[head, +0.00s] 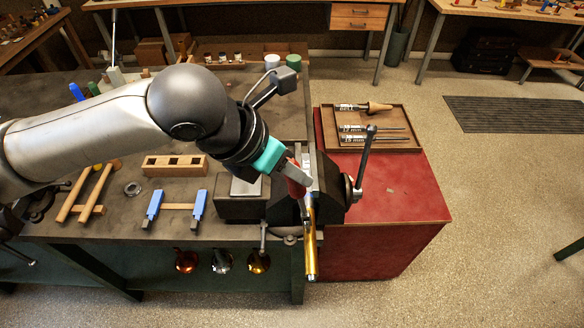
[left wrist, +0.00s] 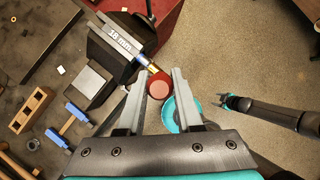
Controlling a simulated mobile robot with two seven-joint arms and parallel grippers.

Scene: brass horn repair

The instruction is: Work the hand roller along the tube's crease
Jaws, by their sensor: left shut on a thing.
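My left gripper (head: 298,180) is shut on the red handle of the hand roller (head: 295,189), above the vise's front edge. The handle's round red end (left wrist: 158,90) shows between the fingers (left wrist: 160,84) in the left wrist view. The brass tube (head: 311,245) juts from the vise (head: 330,187) toward the camera; a short piece (left wrist: 152,68) shows in the left wrist view beside the handle. A bar marked 16 mm (left wrist: 120,42) is in the vise. The roller's contact and the crease are hidden. My right gripper (left wrist: 224,101) appears open and empty.
A wooden tray (head: 345,148) of labelled mandrels lies on the red cabinet (head: 415,195). The vise handle (head: 364,160) stands up right of the gripper. Blue-ended clamp (head: 178,206) and wooden block (head: 175,166) lie left on the bench.

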